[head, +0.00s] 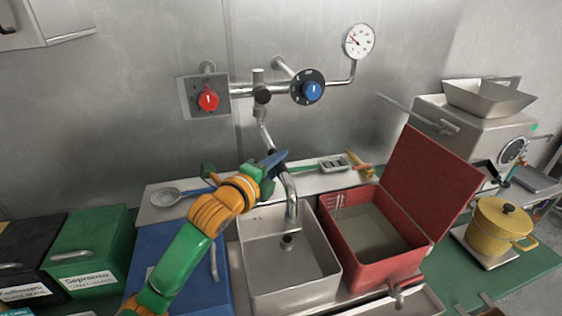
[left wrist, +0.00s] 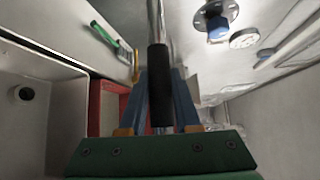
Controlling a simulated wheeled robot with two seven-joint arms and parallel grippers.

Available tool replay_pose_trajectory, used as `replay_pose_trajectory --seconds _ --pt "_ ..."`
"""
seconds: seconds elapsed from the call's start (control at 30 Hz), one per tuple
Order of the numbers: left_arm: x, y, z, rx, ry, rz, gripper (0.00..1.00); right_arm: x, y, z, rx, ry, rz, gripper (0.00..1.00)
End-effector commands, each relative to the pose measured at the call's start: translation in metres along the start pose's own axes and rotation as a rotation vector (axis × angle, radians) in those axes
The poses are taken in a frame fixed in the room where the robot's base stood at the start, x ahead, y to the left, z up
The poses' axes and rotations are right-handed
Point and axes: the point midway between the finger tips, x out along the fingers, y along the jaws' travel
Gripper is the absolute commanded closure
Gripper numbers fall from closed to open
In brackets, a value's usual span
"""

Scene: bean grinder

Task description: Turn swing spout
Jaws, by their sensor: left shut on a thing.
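The swing spout (head: 291,195) is a metal pipe that comes down from the wall mixer and bends over the metal sink, its outlet above the basin. My left gripper (head: 275,160) reaches in from the left and is shut on the spout's black grip sleeve. In the left wrist view the black sleeve (left wrist: 160,85) stands between the blue fingers of the left gripper (left wrist: 165,100). A red knob (head: 208,100) and a blue knob (head: 312,91) sit on the wall pipework. My right gripper is not in view.
The metal sink (head: 318,289) is empty. A red box (head: 373,277) with a raised lid stands right of it, a blue box (head: 150,245) left of it. A ladle (head: 166,197) and brushes lie on the back ledge. A yellow pot (head: 497,228) stands far right.

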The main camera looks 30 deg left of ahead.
Motion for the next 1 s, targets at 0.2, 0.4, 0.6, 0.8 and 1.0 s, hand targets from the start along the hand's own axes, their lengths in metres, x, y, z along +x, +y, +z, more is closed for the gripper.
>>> replay_pose_trajectory --seconds 0.2,0.4,0.6,0.8,1.0 --pt "0.000 -0.004 0.001 0.001 -0.002 -0.010 1.00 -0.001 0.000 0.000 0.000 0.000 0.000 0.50" --pt "0.000 -0.003 0.001 0.001 -0.003 -0.009 0.39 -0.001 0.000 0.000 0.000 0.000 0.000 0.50" --pt "0.000 -0.002 0.001 0.000 -0.002 -0.005 0.39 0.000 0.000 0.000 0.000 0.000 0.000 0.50" --pt "-0.010 0.001 0.001 0.003 -0.003 -0.004 0.39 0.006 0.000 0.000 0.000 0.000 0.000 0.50" --pt "-0.051 -0.004 0.001 0.001 0.001 -0.001 0.39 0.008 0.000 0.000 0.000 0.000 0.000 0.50"
